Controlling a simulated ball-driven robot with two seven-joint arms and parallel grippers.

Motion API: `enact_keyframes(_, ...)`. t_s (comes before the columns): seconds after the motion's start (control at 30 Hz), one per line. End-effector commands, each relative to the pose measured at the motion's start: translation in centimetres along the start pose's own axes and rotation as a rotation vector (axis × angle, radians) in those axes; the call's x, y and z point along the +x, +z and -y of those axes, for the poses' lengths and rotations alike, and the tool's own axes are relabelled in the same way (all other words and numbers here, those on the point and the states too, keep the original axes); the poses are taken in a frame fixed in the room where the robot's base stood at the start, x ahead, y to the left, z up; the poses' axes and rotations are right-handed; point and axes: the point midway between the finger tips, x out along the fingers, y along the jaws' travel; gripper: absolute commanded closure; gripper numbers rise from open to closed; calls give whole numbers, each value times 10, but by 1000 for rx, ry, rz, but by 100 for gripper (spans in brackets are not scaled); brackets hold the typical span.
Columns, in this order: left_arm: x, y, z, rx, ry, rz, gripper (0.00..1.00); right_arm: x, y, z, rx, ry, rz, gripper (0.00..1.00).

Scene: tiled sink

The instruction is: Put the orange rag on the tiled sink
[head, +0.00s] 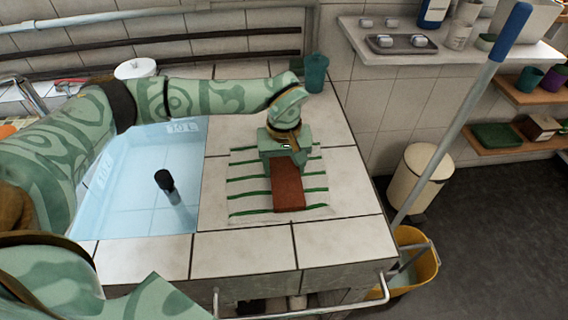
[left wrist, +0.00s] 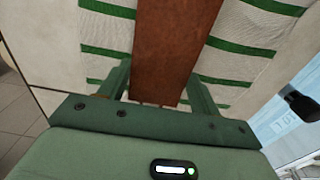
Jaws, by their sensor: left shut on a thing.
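The orange rag (head: 289,190), a flat reddish-brown strip, is at the tiled sink (head: 240,255), over a white cloth with green stripes (head: 247,188) on the tiled top to the right of the basin. My left gripper (head: 286,168) points down at the rag's far end and is shut on it. In the left wrist view the rag (left wrist: 172,45) runs between the two fingers (left wrist: 160,82), with the striped cloth on both sides. Whether the rag touches the cloth along its whole length I cannot tell. My right gripper is not in view.
The water-filled basin (head: 135,205) with a dark-topped upright piece (head: 166,182) lies left of the cloth. A teal cup (head: 316,72) stands at the back corner. A blue-handled mop (head: 460,105) leans in a yellow bucket (head: 415,262) at the right. Bare tiles surround the cloth.

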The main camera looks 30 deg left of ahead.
Motion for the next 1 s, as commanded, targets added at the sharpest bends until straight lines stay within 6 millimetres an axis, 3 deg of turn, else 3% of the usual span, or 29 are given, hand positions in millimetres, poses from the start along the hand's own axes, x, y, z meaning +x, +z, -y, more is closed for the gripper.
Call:
enact_keyframes(0.03, 7, 4, 2, 4, -12, 12, 28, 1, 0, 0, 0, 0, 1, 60)
enact_keyframes(0.1, 7, 4, 2, 3, -13, 12, 15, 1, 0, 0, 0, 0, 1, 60)
enact_keyframes(0.57, -1, 3, 2, 1, -11, 9, 15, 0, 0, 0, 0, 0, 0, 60)
enact_keyframes(1.0, -103, 2, 1, 2, -6, 4, 15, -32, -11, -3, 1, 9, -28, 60)
